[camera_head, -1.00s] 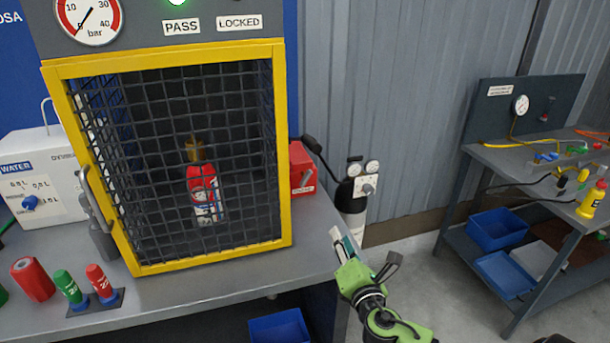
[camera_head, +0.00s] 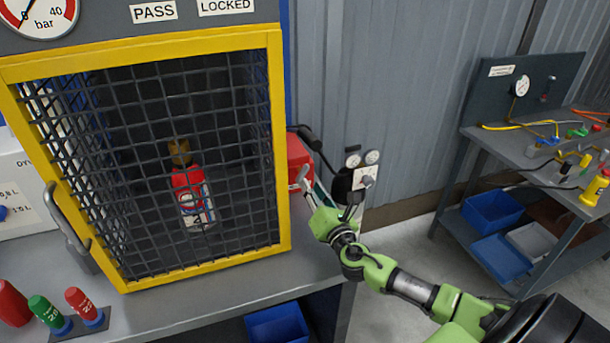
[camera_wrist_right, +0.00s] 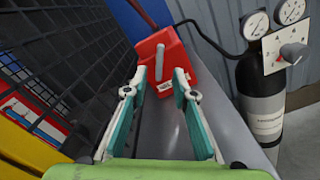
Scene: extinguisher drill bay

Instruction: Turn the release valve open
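A red box (camera_head: 298,158) with a pale lever-like handle on its front is fixed beside the yellow-framed cage; it looks like the release valve. Contact with the handle cannot be told. My left gripper is out of view.
The mesh cage (camera_head: 275,240) holds a red extinguisher (camera_head: 188,196) and stands close left of my right gripper. A gas cylinder (camera_wrist_right: 262,95) with gauges and a knob (camera_wrist_right: 292,52) stands to the right. A workbench (camera_head: 490,152) is farther right.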

